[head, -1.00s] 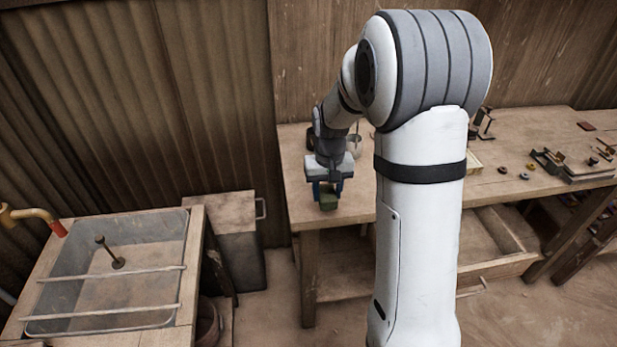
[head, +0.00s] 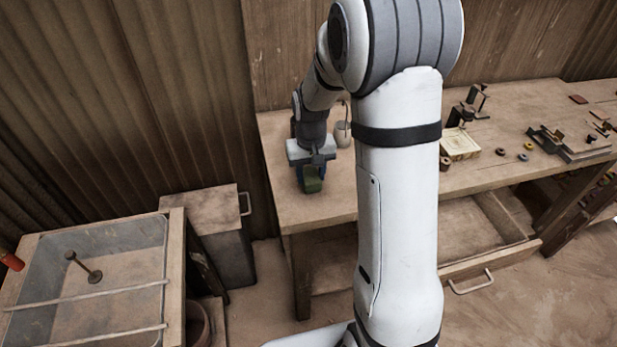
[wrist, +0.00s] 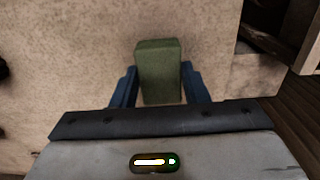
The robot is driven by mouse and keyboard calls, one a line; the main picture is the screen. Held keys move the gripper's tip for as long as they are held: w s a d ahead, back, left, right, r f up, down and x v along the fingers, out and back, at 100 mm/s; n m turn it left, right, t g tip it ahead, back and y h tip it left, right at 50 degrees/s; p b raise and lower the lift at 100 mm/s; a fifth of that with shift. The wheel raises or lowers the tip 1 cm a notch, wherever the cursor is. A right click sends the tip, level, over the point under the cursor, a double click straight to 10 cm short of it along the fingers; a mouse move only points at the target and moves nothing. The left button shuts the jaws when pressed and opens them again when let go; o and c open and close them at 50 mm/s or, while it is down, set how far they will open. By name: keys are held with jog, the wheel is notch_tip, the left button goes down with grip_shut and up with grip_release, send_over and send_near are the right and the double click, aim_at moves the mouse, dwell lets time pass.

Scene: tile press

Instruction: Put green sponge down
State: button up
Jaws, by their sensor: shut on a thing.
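The green sponge (wrist: 159,72) is a block between the blue fingers of my gripper (wrist: 160,92) in the wrist view. The fingers are shut on its two sides. In the head view the sponge (head: 312,184) shows below my gripper (head: 310,172), over the left end of the wooden workbench (head: 285,208), near its front edge. Whether the sponge touches the bench top cannot be told.
A sink basin (head: 125,262) stands at lower left, with a grey-brown box (head: 215,212) beside it. An open drawer (head: 480,236) juts out under the bench. A light block (head: 460,145) and several small parts lie on the bench to the right.

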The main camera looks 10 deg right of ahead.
aim_at(311, 176)
jog(key=shift+f, duration=1)
jog(key=shift+f, duration=0.2)
jog(key=o, duration=1)
jog(key=shift+r, duration=0.1)
notch_tip(311, 176, up, 12)
jog(key=s+r+t, duration=0.1)
jog(key=s, duration=0.6)
jog(key=s+r+t, duration=0.1)
jog(key=s+r, duration=0.1)
jog(key=s, duration=0.5)
jog(key=s+r+t, duration=0.1)
jog(key=s, duration=0.6)
jog(key=shift+s+a+r, duration=0.1)
jog(key=shift+s+r, duration=0.05)
jog(key=shift+r, duration=0.15)
